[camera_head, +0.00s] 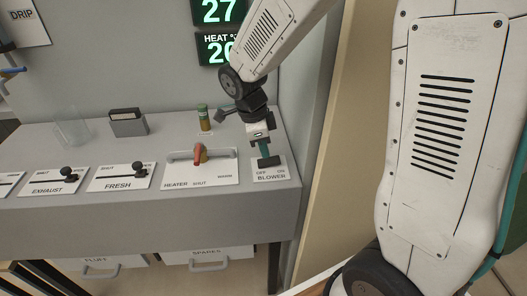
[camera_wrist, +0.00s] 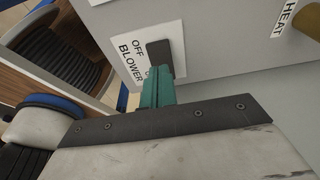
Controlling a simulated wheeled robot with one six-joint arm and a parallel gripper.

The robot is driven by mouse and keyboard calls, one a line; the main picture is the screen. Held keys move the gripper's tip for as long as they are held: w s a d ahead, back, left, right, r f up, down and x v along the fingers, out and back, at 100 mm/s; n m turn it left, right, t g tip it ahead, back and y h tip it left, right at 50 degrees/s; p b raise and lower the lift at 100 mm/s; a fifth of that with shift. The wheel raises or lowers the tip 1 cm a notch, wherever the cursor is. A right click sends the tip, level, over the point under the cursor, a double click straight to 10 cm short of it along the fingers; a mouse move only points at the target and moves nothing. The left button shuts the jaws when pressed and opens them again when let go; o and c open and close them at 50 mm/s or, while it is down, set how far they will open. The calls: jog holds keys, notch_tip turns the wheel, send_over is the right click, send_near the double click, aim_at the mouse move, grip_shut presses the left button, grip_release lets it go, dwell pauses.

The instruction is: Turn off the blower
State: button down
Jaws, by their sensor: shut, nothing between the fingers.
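The white blower plate (camera_head: 280,177) lies at the right end of the grey bench, marked OFF on the left and ON on the right. My gripper (camera_head: 265,152) reaches down over this plate, its teal fingers shut with nothing between them. In the wrist view, the blower plate (camera_wrist: 125,60) shows beyond my gripper (camera_wrist: 157,88), which partly covers the ON label.
Left of the blower plate is the heater plate (camera_head: 222,173) with a red-orange lever (camera_head: 200,154). Further left are the fresh (camera_head: 112,179) and exhaust (camera_head: 44,184) sliders. A small green-topped tube (camera_head: 204,118) stands behind the heater plate. The bench's right edge is close.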

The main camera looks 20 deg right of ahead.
jog(key=w+a+r, duration=0.1)
jog(key=a+r, duration=0.4)
jog(key=r, duration=0.6)
jog(key=shift+w+a, duration=0.25)
jog(key=shift+w, duration=0.15)
jog(key=s+d+r+n+t+y, duration=0.1)
jog(key=s+d+n, duration=0.3)
jog(key=s+n, duration=0.6)
jog(key=s+d+r+n+t+y, duration=0.1)
jog(key=s+d+n, duration=0.3)
jog(key=s+n, duration=0.7)
jog(key=s+r, duration=0.1)
jog(key=s, duration=0.2)
jog(key=shift+s+r+n, duration=0.15)
jog(key=shift+r+n, duration=0.15)
jog(key=shift+r, duration=0.05)
